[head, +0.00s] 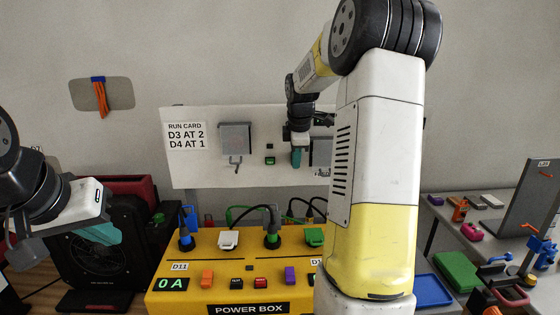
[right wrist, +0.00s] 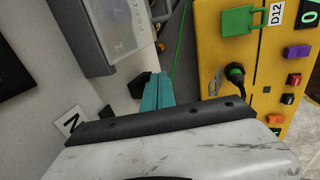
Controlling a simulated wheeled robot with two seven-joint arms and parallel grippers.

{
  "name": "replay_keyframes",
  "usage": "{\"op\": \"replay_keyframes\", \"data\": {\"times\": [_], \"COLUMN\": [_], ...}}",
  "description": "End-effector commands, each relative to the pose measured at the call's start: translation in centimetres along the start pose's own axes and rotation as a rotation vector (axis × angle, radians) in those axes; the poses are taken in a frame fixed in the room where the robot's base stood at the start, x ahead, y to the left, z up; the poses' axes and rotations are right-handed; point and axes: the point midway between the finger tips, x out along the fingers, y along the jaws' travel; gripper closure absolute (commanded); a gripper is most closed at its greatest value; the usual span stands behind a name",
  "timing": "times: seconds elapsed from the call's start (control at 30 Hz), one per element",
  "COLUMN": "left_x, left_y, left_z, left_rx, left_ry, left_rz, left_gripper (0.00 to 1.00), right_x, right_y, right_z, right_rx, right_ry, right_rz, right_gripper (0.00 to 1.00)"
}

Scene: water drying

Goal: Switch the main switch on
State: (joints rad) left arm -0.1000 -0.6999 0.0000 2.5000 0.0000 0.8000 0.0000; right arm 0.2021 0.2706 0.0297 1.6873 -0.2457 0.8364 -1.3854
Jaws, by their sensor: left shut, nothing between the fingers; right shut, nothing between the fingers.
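A white panel (head: 205,170) stands behind the yellow power box (head: 200,262). It carries a grey box with a lever (head: 235,138) left of centre. A second grey box (head: 321,152) is partly hidden by my right arm; a similar box (right wrist: 95,35) shows in the right wrist view with a dark round part below it. I cannot tell for sure which is the main switch. My right gripper (head: 296,158) is shut and empty in front of the panel, teal fingers down; they also show in the right wrist view (right wrist: 158,92). My left gripper (head: 105,235) is shut and empty at the left.
The power box holds several plugs, coloured buttons and a "0 A" display (head: 171,284). A run card (head: 184,136) is on the panel. A black fan unit (head: 95,250) stands at left. A side table (head: 465,240) with tools is at right. My right arm blocks the middle.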

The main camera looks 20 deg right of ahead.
Motion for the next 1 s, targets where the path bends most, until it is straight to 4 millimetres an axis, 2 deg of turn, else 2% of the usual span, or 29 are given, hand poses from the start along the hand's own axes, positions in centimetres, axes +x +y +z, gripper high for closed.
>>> {"op": "replay_keyframes", "data": {"times": [0.67, 1.0], "left_x": [0.0, 0.0], "left_y": [0.0, 0.0], "left_z": [0.0, 0.0], "left_rx": [0.000, 0.000], "left_ry": [0.000, 0.000], "left_rz": [0.000, 0.000], "left_gripper": [1.00, 1.00], "right_x": [0.5, -0.8], "right_y": [0.6, 1.0], "right_z": [0.0, 0.0], "right_rx": [0.000, 0.000], "right_ry": [0.000, 0.000], "right_rz": [0.000, 0.002], "right_gripper": [1.00, 1.00]}}
